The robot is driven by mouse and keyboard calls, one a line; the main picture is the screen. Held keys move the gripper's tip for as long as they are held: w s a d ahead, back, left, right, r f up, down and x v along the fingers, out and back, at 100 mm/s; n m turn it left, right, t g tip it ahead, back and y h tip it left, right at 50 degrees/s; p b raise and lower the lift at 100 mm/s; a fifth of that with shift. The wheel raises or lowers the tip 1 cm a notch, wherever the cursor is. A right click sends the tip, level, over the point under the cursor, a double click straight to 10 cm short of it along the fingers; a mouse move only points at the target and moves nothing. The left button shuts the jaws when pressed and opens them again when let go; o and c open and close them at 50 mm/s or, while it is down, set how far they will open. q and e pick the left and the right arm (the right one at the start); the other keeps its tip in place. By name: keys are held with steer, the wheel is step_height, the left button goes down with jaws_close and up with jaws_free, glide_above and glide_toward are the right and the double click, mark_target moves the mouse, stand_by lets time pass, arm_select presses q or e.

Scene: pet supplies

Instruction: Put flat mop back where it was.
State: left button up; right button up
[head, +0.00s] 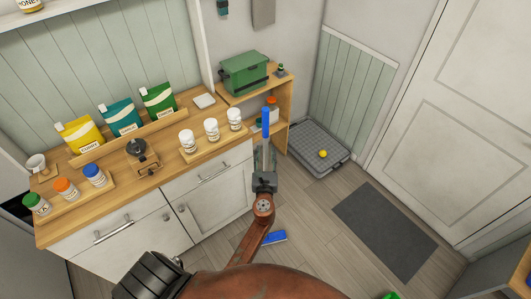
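The flat mop has a blue grip (266,118) at the top of a grey pole, standing roughly upright in the middle of the head view. My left gripper (265,163) is around the pole below the blue grip and looks shut on it. A flat blue mop head (273,238) shows lower down, close to the floor; my arm hides the pole between. I cannot tell whether the head touches the floor. My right gripper is not in view.
A wooden counter (180,164) with bags, jars and a grinder lies left of the mop. A side shelf (285,98) bears a green box (244,73). A grey pet bed (335,155) with a yellow ball (323,153) lies behind.

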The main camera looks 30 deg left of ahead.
arm_select(q)
steer(key=shift+s+d+r, duration=0.1)
steer(key=shift+s+r, duration=0.05)
steer(key=shift+s, duration=0.05)
steer(key=v, duration=1.1)
steer(key=shift+s+d, duration=0.2)
steer(key=shift+s, duration=0.05)
